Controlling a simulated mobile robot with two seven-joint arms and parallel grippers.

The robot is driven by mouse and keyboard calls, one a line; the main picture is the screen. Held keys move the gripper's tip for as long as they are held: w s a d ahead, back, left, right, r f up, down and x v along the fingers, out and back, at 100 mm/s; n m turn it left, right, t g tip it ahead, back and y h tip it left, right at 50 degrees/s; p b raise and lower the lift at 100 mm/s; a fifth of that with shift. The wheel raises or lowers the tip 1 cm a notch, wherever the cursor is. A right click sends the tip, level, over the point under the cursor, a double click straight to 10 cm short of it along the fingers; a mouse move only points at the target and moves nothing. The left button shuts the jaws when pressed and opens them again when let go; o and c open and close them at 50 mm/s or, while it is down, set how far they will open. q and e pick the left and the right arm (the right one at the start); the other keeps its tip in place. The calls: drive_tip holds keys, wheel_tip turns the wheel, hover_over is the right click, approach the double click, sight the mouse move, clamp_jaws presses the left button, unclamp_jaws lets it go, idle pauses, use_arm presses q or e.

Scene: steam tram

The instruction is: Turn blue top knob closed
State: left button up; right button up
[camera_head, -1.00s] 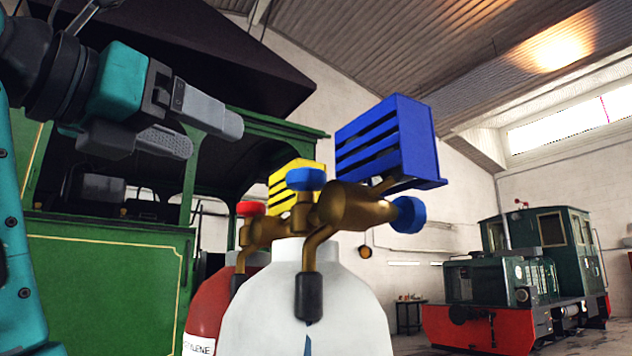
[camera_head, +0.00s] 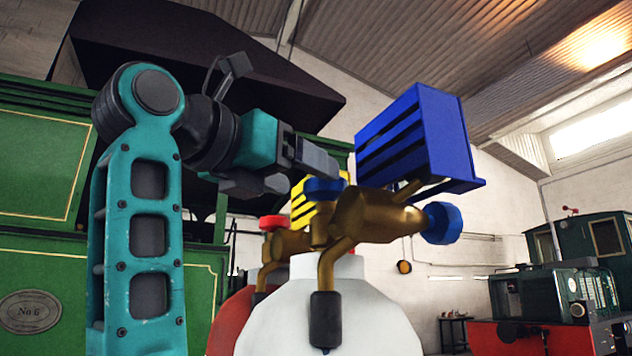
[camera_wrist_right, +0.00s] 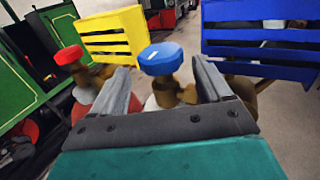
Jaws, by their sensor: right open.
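The blue top knob (camera_head: 325,186) sits upright on a brass regulator (camera_head: 365,217) over a white cylinder (camera_head: 330,300). My right gripper (camera_head: 312,170) is open, at the left of the knob and close to it. In the right wrist view, the blue top knob (camera_wrist_right: 160,58) shows between the two open fingers of my right gripper (camera_wrist_right: 163,80), near their tips. I cannot tell whether a finger touches it. My left gripper is not in view.
A blue slatted box (camera_head: 415,140) and a second blue knob (camera_head: 442,222) are at the regulator's right. A red knob (camera_head: 272,222), a yellow slatted box (camera_wrist_right: 118,32) and a red cylinder (camera_head: 238,315) stand close at the left. A green locomotive (camera_head: 45,240) is behind.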

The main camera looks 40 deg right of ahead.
sight(306, 183)
drive_tip(key=shift+w+d, duration=0.15)
drive_tip(key=shift+d, duration=0.85)
drive_tip(key=shift+w+d, duration=0.15)
drive_tip(key=shift+d, duration=0.85)
drive_tip(key=shift+c, duration=0.3)
drive_tip(key=c, duration=0.7)
drive_tip(key=shift+w+m+g, duration=0.1)
drive_tip(key=shift+m+g, duration=0.2)
drive_tip(key=shift+g, duration=0.2)
drive_tip(key=m+g, duration=0.1)
drive_tip(key=g, duration=0.1)
drive_tip(key=m+g, duration=0.2)
drive_tip(key=shift+w+g, duration=0.3)
drive_tip(key=shift+w, duration=0.05)
drive_tip(key=m+g+y, duration=0.1)
drive_tip(key=g, duration=0.1)
drive_tip(key=m+g+y, duration=0.1)
drive_tip(key=m+g, duration=0.2)
drive_tip(key=g, duration=0.2)
drive_tip(key=shift+w+d+m+y, duration=0.15)
drive_tip(key=shift+w+m+y, duration=0.2)
drive_tip(key=shift+m+y, duration=0.05)
drive_tip(key=shift+w+d+m+g+y, duration=0.1)
drive_tip(key=shift+m+g+y, duration=0.3)
drive_tip(key=shift+m+g, duration=0.15)
